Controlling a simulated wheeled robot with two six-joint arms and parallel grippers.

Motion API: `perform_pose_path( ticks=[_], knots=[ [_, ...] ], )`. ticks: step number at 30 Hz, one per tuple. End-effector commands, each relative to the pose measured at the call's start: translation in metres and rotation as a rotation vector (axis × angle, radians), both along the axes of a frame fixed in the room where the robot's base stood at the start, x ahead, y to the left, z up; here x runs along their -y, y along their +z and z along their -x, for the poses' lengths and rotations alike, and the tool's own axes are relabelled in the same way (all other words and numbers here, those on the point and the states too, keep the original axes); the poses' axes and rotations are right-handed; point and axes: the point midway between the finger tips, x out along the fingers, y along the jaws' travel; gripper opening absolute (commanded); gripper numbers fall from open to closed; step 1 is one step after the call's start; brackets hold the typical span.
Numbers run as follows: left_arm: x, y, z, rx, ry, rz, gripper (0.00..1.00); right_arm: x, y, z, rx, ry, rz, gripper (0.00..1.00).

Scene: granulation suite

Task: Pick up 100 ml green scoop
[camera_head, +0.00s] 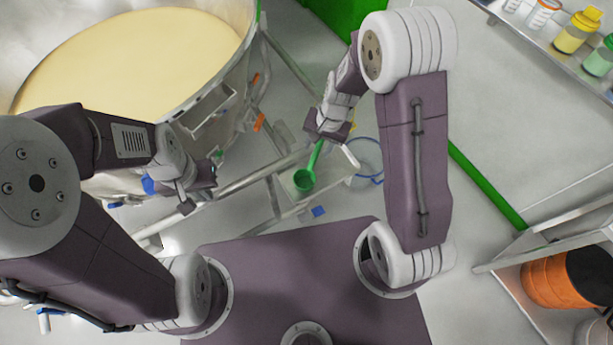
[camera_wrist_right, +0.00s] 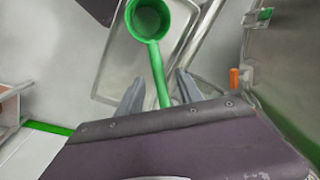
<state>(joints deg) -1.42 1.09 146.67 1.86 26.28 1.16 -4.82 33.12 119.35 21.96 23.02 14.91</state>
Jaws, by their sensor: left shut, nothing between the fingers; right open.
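The green scoop (camera_head: 305,179) lies on a small pale tray (camera_head: 342,163) in the head view, its cup toward me and its handle running up under my right gripper (camera_head: 322,138). In the right wrist view the scoop's round cup (camera_wrist_right: 149,20) is at the top. Its handle passes down between the two grey fingers of my right gripper (camera_wrist_right: 160,92), which is open around it with space on both sides. The handle's end is hidden by the gripper body. My left gripper (camera_head: 203,190) is shut and empty, left of the scoop and away from it.
A large metal vessel of pale powder (camera_head: 130,55) stands at the upper left. Metal frame rails (camera_head: 270,170) run near the tray. A shelf with yellow and green containers (camera_head: 577,30) is at the upper right, and an orange drum (camera_head: 550,285) is at the lower right.

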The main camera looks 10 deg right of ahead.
Motion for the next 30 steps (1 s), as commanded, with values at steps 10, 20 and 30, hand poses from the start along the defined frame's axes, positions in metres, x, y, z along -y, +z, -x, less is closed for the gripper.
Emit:
perform_pose_path(
  ticks=[10,20,30],
  knots=[
    [0.000,-0.015,0.000,0.000,0.000,0.000,0.00,-0.006,-0.045,-0.001,-0.003,0.001,0.001,0.43],
    [0.000,-0.014,0.000,0.000,0.000,0.000,0.00,-0.006,-0.044,-0.001,-0.002,0.000,0.001,0.00],
    [0.000,-0.014,0.000,0.000,0.000,0.000,0.00,-0.006,-0.043,-0.002,-0.001,0.000,0.000,0.00]
  ],
)
